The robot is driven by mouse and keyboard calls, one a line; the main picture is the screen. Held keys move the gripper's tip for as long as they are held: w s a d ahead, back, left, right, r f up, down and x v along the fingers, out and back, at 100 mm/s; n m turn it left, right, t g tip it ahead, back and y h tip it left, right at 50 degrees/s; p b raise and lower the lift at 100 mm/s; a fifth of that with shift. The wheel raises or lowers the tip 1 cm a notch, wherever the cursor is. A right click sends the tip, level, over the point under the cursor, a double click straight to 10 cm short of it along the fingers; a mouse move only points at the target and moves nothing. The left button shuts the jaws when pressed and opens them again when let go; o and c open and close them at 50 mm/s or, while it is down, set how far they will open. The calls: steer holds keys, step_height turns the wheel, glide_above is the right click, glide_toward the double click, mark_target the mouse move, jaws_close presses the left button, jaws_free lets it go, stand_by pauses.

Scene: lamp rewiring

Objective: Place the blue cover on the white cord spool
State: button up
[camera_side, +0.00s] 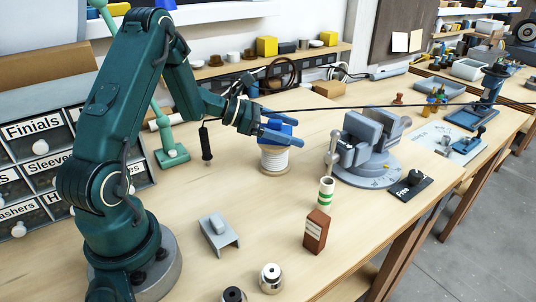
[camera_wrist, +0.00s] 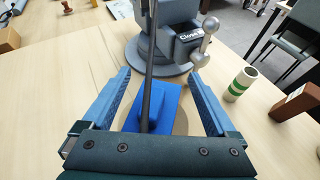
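The blue cover (camera_wrist: 168,97) lies between the fingers of my gripper (camera_wrist: 161,75) in the wrist view, with a visible gap on each side. My gripper (camera_side: 283,127) is open. In the side view, the blue cover (camera_side: 281,125) shows partly between the blue fingers, at the top of the white cord spool (camera_side: 274,158). The fingers hide part of the cover and the spool's top, so I cannot tell exactly how the cover is seated. The cover hides most of the spool in the wrist view.
A grey vise (camera_side: 366,150) stands right of the spool. A green-striped white tube (camera_side: 326,192) and a brown box (camera_side: 316,231) stand toward the front. A black-handled tool (camera_side: 206,143) is at left. A dark cable (camera_wrist: 150,60) crosses the wrist view. Bare table lies in front of the spool.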

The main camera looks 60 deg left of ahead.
mark_target(271, 123)
steer(key=shift+r, duration=0.15)
steer(key=v, duration=0.7)
steer(key=shift+a, duration=0.1)
steer(key=s+d+r+m+g+h, duration=0.1)
steer(key=s+d+r+m+g, duration=0.1)
steer(key=s+d+m+g, duration=0.4)
steer(key=s+d+r+m+g, duration=0.1)
steer(key=d+r+m, duration=0.1)
steer(key=d+m, duration=0.7)
steer(key=s+d+m+y, duration=0.1)
steer(key=s+m+y, duration=0.6)
steer(key=s+m, duration=0.3)
steer(key=m, duration=0.4)
steer(key=shift+s+r+t, duration=0.3)
steer(key=shift+t, duration=0.1)
